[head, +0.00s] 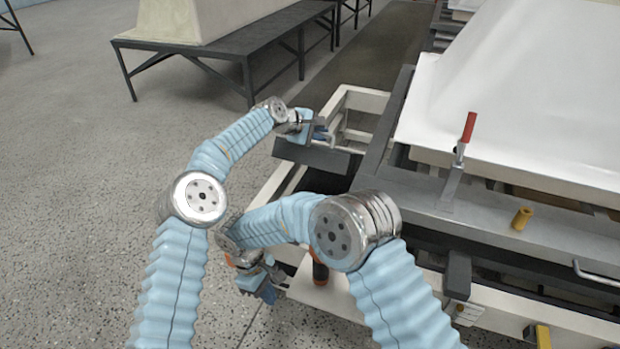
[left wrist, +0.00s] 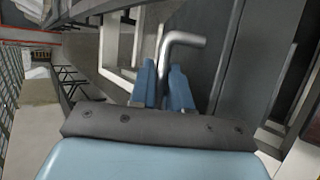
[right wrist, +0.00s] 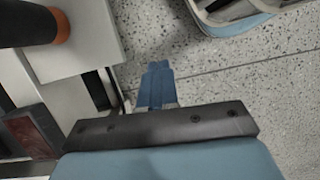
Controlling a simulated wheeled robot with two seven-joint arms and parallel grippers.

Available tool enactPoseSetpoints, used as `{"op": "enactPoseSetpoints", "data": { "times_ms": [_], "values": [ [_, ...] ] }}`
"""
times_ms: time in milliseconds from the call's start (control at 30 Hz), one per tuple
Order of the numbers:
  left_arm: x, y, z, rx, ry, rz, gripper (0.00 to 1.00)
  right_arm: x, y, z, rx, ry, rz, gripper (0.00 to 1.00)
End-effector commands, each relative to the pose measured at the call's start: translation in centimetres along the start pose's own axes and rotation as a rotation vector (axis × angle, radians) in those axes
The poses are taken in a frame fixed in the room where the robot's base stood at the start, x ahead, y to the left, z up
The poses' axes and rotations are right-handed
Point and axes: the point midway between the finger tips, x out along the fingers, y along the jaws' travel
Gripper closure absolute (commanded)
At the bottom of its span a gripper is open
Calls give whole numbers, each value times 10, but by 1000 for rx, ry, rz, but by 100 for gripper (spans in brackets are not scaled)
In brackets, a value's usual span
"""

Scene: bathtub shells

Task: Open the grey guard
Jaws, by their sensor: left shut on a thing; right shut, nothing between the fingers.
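The grey guard (head: 312,156) looks like a dark grey panel at the corner of the white frame in the head view. A grey panel also fills the area behind the fingers in the left wrist view (left wrist: 205,45). My left gripper (head: 318,129) is at the guard's upper edge. In the left wrist view its blue fingers (left wrist: 167,85) are shut on a bent metal handle (left wrist: 183,39), whose end sticks out to the right. My right gripper (head: 266,286) is low beside the white frame, and its fingers (right wrist: 157,82) are shut and empty.
A black knob with an orange ring (right wrist: 36,27) is near my right gripper, on a white plate (right wrist: 85,40). A red-handled clamp (head: 468,128) and a white shell (head: 530,80) stand at the right. A dark table (head: 240,50) is behind. Speckled floor at left is free.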

Motion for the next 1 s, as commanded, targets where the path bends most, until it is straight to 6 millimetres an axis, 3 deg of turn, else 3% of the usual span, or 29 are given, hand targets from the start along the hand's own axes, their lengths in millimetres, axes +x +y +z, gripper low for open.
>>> {"op": "enactPoseSetpoints", "data": {
  "times_ms": [167,300,400,500,700,867,1000],
  "values": [
    [0,0,-3,0,5,1,100,-9,78,19,-182,-166,439,100],
    [0,0,-3,0,5,1,100,-50,135,20,-328,-307,820,100],
    [0,0,-3,0,5,1,100,-87,160,13,-431,-413,1073,100],
    [0,-1,-3,0,5,1,100,-107,170,7,-569,-588,1289,100],
    [-1,0,-3,0,6,1,100,-103,167,12,-836,-1021,1489,100],
    [-1,0,-3,-1,6,1,100,-104,172,14,-887,-1123,1517,100],
    [-1,0,-3,-1,6,1,100,-108,191,15,-885,-1123,1516,100]
  ]
}}
